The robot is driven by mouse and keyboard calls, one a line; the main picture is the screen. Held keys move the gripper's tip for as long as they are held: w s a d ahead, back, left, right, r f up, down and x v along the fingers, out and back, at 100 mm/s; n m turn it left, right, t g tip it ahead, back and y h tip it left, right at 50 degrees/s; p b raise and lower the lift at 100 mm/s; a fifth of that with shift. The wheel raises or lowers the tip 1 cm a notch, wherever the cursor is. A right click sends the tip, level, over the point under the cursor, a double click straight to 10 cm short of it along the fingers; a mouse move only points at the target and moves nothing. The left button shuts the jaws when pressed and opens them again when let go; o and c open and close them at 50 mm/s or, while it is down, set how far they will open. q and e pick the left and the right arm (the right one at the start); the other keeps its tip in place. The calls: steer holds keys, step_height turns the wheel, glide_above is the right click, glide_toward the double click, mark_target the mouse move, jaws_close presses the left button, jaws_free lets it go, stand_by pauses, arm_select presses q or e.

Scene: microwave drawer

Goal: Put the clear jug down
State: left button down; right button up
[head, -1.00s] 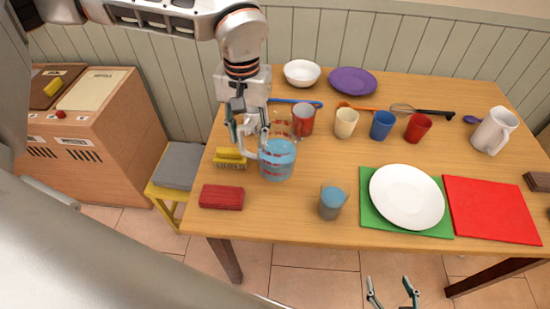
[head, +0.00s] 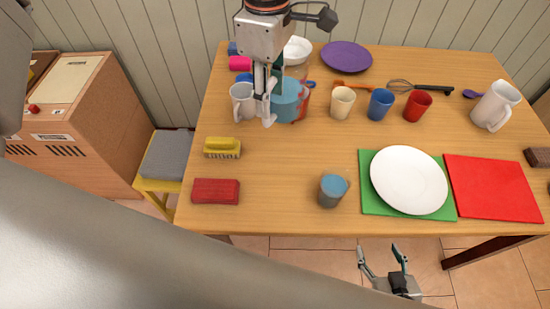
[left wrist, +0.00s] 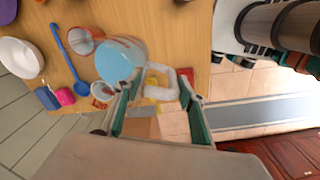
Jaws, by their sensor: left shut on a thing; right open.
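The clear jug (head: 287,98) holds blue liquid and is at the back left of the table in the head view. It also shows in the left wrist view (left wrist: 118,60), with its pale handle (left wrist: 165,90) between my fingers. My left gripper (head: 266,119) is shut on the jug at its handle. The jug looks upright; I cannot tell whether its base touches the table. My right gripper (head: 383,253) is open and empty in front of the table's near edge.
A white mug (head: 241,103) stands just left of the jug, and a red cup (left wrist: 82,40) is close beside it. Cream (head: 342,102), blue (head: 380,104) and red (head: 417,105) cups stand to the right. A yellow brush (head: 222,148) lies nearer; the table's middle (head: 290,160) is clear.

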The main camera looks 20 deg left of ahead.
arm_select(q)
steer(key=s+d+r+n, duration=0.2)
steer(key=d+r+n, duration=0.2)
steer(key=n, duration=0.4)
step_height(320, 180, down, 20)
steer(key=shift+d+n+b, duration=0.2)
steer(key=shift+n+b, duration=0.1)
steer(key=shift+f, duration=0.15)
stand_by(0.3)
steer(key=c, duration=1.3)
jaws_free()
steer(key=shift+f, duration=0.1)
steer(key=shift+o, duration=0.2)
steer(key=shift+s, duration=0.1)
step_height(320, 180, up, 12)
